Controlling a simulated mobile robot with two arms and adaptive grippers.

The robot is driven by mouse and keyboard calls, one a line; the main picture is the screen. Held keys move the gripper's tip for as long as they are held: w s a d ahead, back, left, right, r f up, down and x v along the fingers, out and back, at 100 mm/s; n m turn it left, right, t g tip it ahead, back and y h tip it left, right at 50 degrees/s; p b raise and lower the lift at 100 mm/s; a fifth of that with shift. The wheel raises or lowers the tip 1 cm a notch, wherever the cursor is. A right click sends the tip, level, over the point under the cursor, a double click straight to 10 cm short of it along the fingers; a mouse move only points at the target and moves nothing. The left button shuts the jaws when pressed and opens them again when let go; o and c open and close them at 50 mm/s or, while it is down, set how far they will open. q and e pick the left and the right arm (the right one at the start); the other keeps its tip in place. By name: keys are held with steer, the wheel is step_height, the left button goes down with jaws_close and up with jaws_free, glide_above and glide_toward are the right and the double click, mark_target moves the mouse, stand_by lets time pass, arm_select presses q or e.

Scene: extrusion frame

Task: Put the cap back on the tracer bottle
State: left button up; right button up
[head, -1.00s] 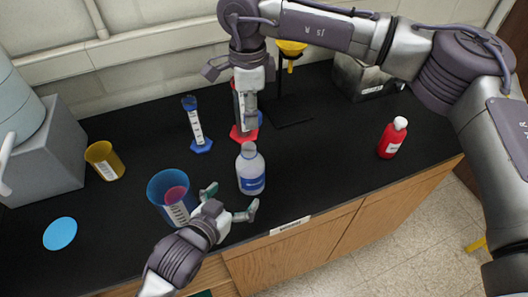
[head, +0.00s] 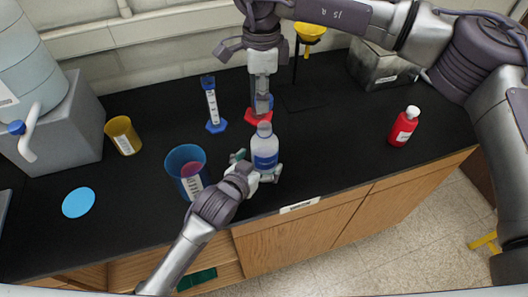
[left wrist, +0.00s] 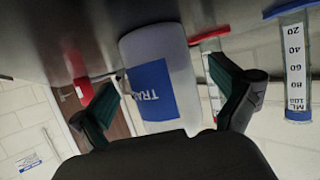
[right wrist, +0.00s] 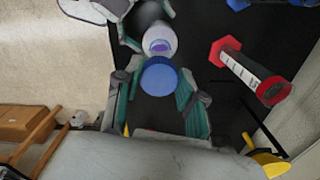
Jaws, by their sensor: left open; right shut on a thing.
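The tracer bottle (head: 265,147), whitish with a blue label, stands upright and uncapped on the black bench. Its open mouth shows in the right wrist view (right wrist: 159,46). My left gripper (head: 258,166) is open, with its fingers on either side of the bottle's lower part. In the left wrist view the bottle (left wrist: 155,55) is between the spread fingers, with gaps visible. My right gripper (right wrist: 160,85) is shut on a round blue cap (right wrist: 159,77). It holds the cap apart from the bottle, above and behind it in the head view.
A blue beaker (head: 186,165) stands just left of the bottle. Graduated cylinders with blue (head: 212,105) and red (head: 258,115) bases stand behind. A red bottle (head: 404,126) is at right, a yellow beaker (head: 123,136) at left. The bench's front edge is close to the bottle.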

mark_target(263, 126)
arm_select(q)
steer(key=shift+x, duration=1.5)
arm_select(e)
steer(key=shift+w+d+f, duration=0.1)
steer(key=shift+w, duration=0.1)
arm_select(q)
steer(key=shift+s, duration=0.15)
arm_select(e)
steer(key=shift+s, duration=0.15)
arm_select(q)
steer(key=c, duration=1.7)
arm_select(e)
steer(key=shift+f, duration=2.45)
steer(key=shift+f, duration=0.85)
steer(key=shift+f, duration=0.6)
